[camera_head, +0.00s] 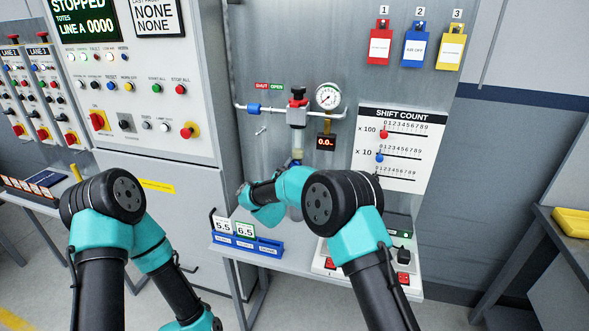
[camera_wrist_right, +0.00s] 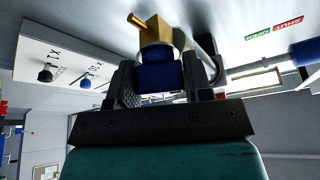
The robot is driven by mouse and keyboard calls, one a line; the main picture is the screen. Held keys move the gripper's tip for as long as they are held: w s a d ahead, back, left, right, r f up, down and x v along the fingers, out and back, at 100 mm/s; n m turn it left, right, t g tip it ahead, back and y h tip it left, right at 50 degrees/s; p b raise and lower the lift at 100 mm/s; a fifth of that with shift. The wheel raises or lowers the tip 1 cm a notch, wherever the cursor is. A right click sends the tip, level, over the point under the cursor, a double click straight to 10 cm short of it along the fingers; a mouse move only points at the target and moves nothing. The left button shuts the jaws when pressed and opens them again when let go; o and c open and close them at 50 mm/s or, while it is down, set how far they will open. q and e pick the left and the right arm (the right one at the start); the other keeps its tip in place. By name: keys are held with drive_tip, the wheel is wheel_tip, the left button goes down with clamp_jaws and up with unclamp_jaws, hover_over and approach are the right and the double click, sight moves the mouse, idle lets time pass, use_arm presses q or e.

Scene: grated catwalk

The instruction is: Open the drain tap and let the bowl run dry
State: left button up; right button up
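In the head view the clear bowl (camera_head: 297,154) hangs under the grey regulator (camera_head: 297,117) with its red-and-black top knob. My right arm crosses in front below the bowl and hides the tap and my right fingers. In the right wrist view a brass fitting (camera_wrist_right: 153,27) with a side stub carries a blue piece (camera_wrist_right: 160,75), which looks like the drain tap. My right gripper (camera_wrist_right: 158,64) has a finger on each side of the blue piece and looks closed on it. The liquid level is too small to read.
A gauge (camera_head: 328,96), a small red-digit display (camera_head: 326,142) and a blue valve (camera_head: 253,109) on the pipe surround the regulator. Below is a bench with a blue card holder (camera_head: 246,243). A shift count board (camera_head: 396,148) hangs to the right.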

drive_tip(key=o, duration=0.4)
drive_tip(key=shift+v, duration=3.8)
